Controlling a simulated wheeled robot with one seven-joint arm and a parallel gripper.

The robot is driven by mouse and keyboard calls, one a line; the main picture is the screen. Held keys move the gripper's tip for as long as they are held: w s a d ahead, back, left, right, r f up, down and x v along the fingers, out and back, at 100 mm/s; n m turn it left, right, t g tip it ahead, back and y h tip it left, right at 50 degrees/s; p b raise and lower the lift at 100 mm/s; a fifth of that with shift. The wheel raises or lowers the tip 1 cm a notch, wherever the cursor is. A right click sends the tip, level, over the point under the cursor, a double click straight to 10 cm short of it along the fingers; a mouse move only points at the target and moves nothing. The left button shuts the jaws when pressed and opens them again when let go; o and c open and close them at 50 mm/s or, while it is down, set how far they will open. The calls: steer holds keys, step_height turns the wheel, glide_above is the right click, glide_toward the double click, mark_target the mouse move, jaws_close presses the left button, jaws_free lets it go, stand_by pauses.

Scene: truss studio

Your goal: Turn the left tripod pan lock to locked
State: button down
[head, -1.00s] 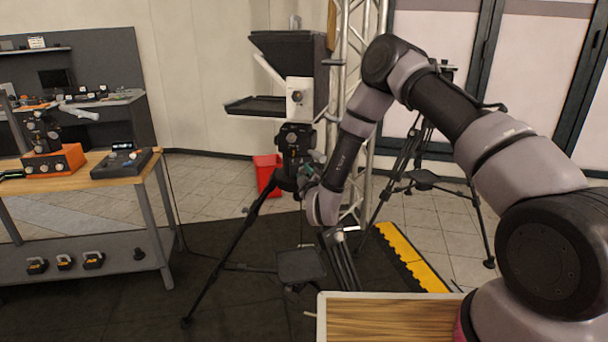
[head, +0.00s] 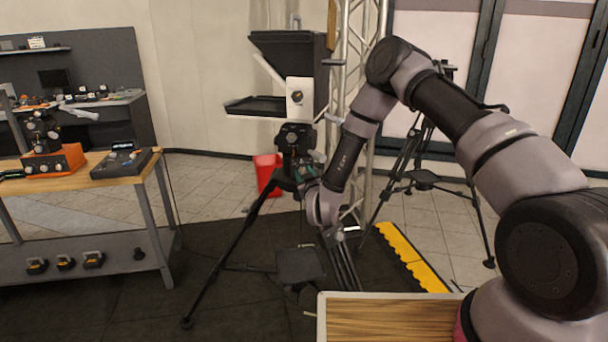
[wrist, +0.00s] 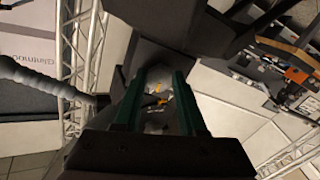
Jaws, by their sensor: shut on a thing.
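The left tripod (head: 245,235) stands on the dark mat, with a teleprompter on its black head (head: 295,138). My gripper (head: 303,174) reaches the tripod just below that head from the right. In the wrist view, its two green fingers (wrist: 161,88) point at the dark head, with a small lever-like part of the pan lock (wrist: 157,99) between them. Yellow and white marks show beside it. The gripper is shut on this part. The lock is mostly hidden in the head view, and I cannot read its setting.
The teleprompter (head: 299,98) overhangs my gripper. A truss column (head: 352,60) and a second tripod (head: 408,160) stand to the right. A red bin (head: 267,172) is behind. A wooden workbench (head: 90,178) stands at left, and a yellow ramp edge (head: 408,255) lies on the floor.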

steer(key=m, duration=0.5)
steer(key=shift+m, duration=0.3)
steer(key=m, duration=0.4)
steer(key=shift+m, duration=0.4)
steer(key=c, duration=0.8)
jaws_free()
steer(key=shift+o, duration=0.2)
steer(key=shift+s, duration=0.15)
steer(key=v, duration=1)
steer(key=shift+s, duration=0.3)
steer(key=shift+d, duration=0.15)
